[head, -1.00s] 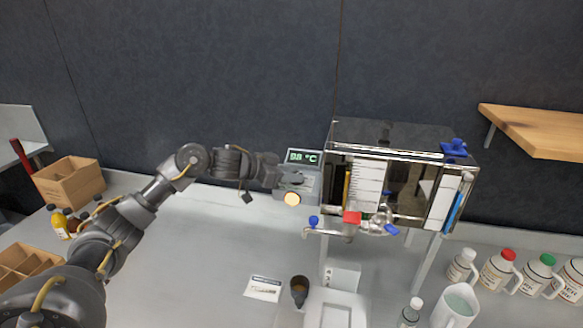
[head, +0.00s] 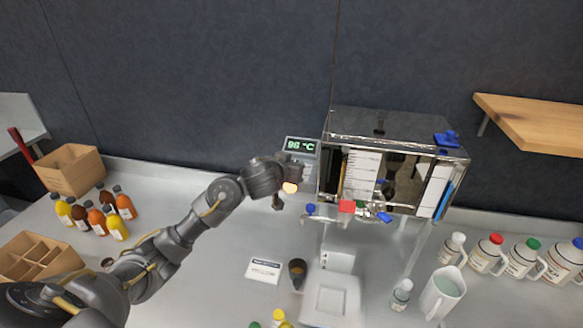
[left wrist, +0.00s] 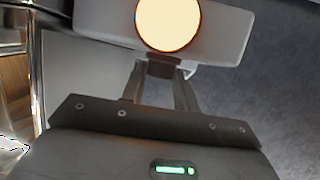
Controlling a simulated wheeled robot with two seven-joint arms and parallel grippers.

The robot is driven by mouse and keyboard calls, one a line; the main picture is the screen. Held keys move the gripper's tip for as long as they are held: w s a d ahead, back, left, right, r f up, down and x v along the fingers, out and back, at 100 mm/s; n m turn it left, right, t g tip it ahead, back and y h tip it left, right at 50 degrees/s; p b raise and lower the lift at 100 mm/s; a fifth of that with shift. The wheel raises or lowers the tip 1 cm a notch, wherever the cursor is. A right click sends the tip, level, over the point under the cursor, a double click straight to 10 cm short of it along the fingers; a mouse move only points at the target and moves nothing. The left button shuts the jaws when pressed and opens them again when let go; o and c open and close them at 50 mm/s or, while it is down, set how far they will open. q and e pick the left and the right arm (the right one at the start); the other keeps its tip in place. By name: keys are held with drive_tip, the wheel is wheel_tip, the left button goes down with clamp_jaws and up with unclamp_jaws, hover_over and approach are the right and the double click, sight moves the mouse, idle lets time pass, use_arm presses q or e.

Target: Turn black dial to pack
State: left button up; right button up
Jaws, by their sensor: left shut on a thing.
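The control box with a green display (head: 300,146) reading about 96 °C stands left of the steel evaporator (head: 345,130). A round lamp on it glows pale orange (head: 290,187). It also fills the top of the left wrist view (left wrist: 168,22). My left gripper (head: 286,174) is at the box front, hiding much of its face in the head view. In the left wrist view its fingers (left wrist: 162,78) are shut on a small dark piece, the dial (left wrist: 164,66), just below the lamp. The dial's mark and labels cannot be read. My right gripper is not in view.
Red (head: 346,206) and blue (head: 310,209) valve handles sit close to the right of my gripper. A dark cup (head: 297,272), a printed card (head: 263,270) and a white scale (head: 332,297) are below. Several syrup bottles stand left and several jugs right.

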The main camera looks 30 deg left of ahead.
use_arm(q)
drive_tip(key=shift+n+y, duration=0.3)
drive_tip(key=o, duration=1)
drive_tip(key=p+v, duration=0.3)
drive_tip(key=v, duration=0.7)
drive_tip(key=shift+s+r+p, duration=0.15)
drive_tip(key=shift+s+p, duration=0.15)
